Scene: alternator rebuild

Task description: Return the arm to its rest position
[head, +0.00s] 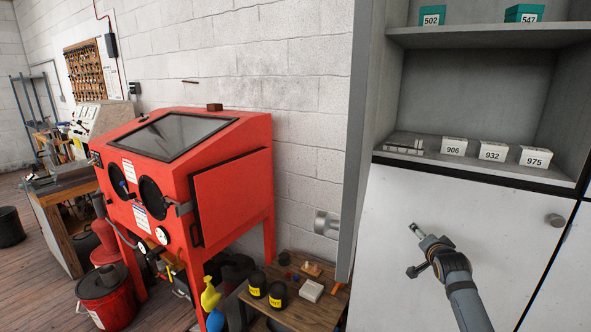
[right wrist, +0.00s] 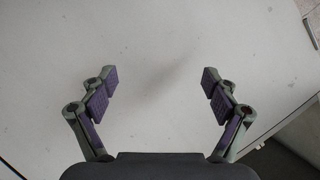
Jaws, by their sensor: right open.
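My right arm (head: 466,298) comes in from the bottom right of the head view and reaches up in front of the white cabinet door (head: 395,215). My right gripper (head: 414,250) is at its end, in front of the door and below the open shelf. In the right wrist view the gripper (right wrist: 160,80) has its two purple-padded fingers spread wide, with nothing between them. A plain pale surface lies beyond the fingers. My left gripper is not in view.
The lower shelf (head: 480,172) holds white boxes marked 906 (head: 454,146), 932 (head: 493,151) and 975 (head: 536,157). A door knob (head: 555,220) sticks out at right. A red blasting cabinet (head: 232,190) and a low wooden table (head: 315,312) stand to the left.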

